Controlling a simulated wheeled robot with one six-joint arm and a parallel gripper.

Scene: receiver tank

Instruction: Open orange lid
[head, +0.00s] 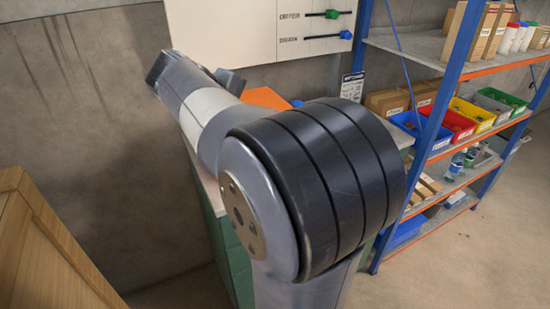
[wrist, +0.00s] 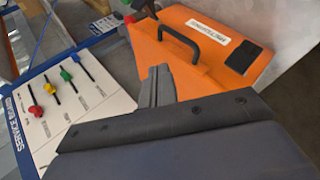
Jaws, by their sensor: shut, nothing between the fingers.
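The orange lid (wrist: 205,62) fills the upper middle of the wrist view. It has a black bar handle (wrist: 182,38), a white label and a dark square patch. In the head view only a small part of the orange lid (head: 265,98) shows, behind my arm. My gripper (wrist: 158,72) is shut and empty, with its fingertips over the lower left edge of the lid in the picture, below and left of the handle. I cannot tell whether the fingers touch the lid. My arm hides most of the lid in the head view.
A white service board (wrist: 68,98) with coloured sliders is left of the lid in the wrist view. A blue shelf rack (head: 455,95) with bins stands right in the head view. A wooden crate (head: 40,250) is at lower left. The concrete floor at lower right is clear.

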